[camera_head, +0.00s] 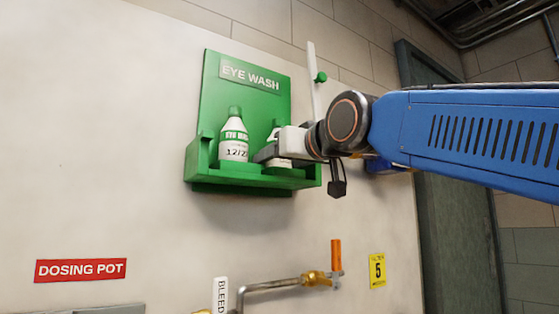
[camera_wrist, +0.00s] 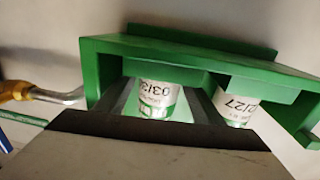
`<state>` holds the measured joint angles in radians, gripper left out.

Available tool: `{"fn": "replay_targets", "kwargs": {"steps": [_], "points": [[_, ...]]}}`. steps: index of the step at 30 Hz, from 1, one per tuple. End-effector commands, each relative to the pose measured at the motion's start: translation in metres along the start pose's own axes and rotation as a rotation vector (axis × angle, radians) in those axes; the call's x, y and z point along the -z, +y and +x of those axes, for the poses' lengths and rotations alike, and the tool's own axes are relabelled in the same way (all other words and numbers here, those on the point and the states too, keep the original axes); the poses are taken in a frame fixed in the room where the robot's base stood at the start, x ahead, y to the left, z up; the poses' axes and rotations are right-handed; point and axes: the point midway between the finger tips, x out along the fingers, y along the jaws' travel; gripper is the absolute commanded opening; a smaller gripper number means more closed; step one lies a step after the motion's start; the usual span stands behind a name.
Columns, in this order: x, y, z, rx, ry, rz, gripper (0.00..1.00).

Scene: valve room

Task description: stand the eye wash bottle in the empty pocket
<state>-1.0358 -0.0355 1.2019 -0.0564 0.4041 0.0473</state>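The green eye wash holder (camera_head: 213,100) is fixed to the wall, with a tray that carries two white bottles with green caps. The left bottle (camera_head: 233,140), marked 12/27, stands upright in the left pocket; it also shows at the right of the wrist view (camera_wrist: 235,106). The other eye wash bottle (camera_head: 276,127) is at the right pocket, partly hidden by my gripper (camera_head: 267,153). In the wrist view this bottle (camera_wrist: 157,98), its label starting 03/3, lies between my two dark fingers. I cannot tell whether they press on it or whether its base rests on the tray.
A white lever with a green knob (camera_head: 320,77) is right of the holder. Below are a brass-fitted pipe (camera_head: 275,284) with an orange handle (camera_head: 336,255) and a yellow tag (camera_head: 377,270).

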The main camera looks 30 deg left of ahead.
Motion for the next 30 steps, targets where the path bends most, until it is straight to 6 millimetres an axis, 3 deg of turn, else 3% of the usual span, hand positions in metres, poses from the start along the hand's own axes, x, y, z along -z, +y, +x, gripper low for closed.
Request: {"fn": "replay_targets", "kwargs": {"steps": [13, 30], "points": [[0.003, 0.0, -0.007, 0.0, 0.0, 0.0, 0.63], [0.002, 0.0, -0.094, 0.0, 0.0, 0.0, 0.63]]}}
